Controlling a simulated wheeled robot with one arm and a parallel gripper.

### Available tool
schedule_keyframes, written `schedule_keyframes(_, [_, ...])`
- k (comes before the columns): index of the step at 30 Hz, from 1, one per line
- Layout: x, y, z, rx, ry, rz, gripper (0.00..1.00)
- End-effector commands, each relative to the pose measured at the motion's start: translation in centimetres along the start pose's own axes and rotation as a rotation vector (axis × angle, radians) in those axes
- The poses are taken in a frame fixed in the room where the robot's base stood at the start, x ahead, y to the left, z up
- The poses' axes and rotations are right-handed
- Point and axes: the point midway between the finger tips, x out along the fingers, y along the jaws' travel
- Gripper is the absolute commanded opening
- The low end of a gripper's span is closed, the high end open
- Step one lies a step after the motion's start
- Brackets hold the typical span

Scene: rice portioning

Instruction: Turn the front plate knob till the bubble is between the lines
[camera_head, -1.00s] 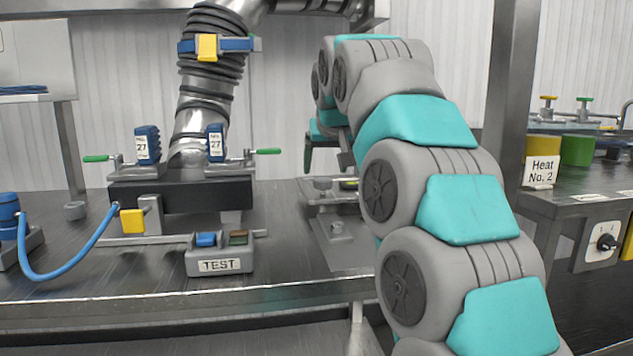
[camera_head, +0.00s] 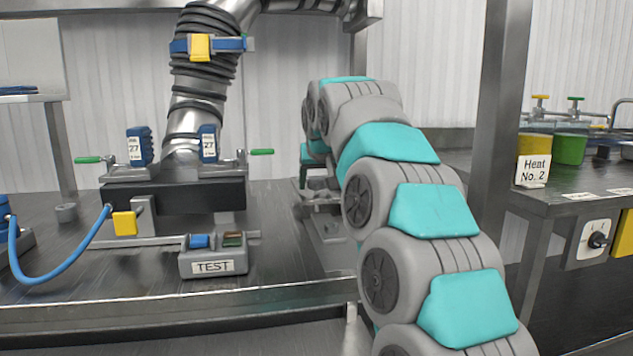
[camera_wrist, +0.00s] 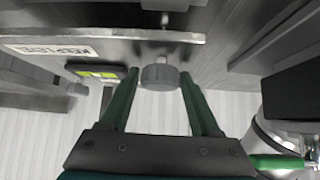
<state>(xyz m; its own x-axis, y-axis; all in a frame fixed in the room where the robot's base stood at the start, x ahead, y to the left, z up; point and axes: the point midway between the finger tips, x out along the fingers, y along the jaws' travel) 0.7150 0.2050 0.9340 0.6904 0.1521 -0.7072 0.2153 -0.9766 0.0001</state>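In the wrist view a round grey knob (camera_wrist: 160,77) hangs on a short stem from the edge of a metal plate (camera_wrist: 120,42). My gripper (camera_wrist: 160,74) is open, its two green fingers at either side of the knob with gaps visible; I see no contact. Beside the knob is a level with a yellow-green vial (camera_wrist: 97,74); the bubble and lines are too small to read. In the head view my gripper (camera_head: 314,167) is partly hidden by my arm, above a metal fixture (camera_head: 326,225) on the bench.
A grey TEST box (camera_head: 213,263) and a black clamp block (camera_head: 175,194) with green-tipped levers stand left of my arm. A metal post (camera_head: 494,110) rises at right. In the wrist view a green-handled lever (camera_wrist: 276,162) and dark block lie close to the right finger.

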Motion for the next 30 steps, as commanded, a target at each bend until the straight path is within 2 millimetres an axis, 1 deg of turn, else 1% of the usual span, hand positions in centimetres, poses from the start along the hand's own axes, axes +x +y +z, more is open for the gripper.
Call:
schedule_keyframes(1, [-0.01,0.01,-0.01,0.000,0.000,0.000,0.57])
schedule_keyframes(2, [-0.01,0.00,-0.01,0.000,0.000,0.000,0.53])
schedule_keyframes(16, [-0.01,0.00,-0.01,0.000,0.000,0.000,0.01])
schedule_keyframes(22, [0.06,0.10,-0.02,0.016,0.001,0.019,0.00])
schedule_keyframes(27, [0.27,0.18,0.08,0.093,-0.001,0.098,0.00])
schedule_keyframes(30, [0.07,0.18,-0.11,0.139,0.002,0.144,0.00])
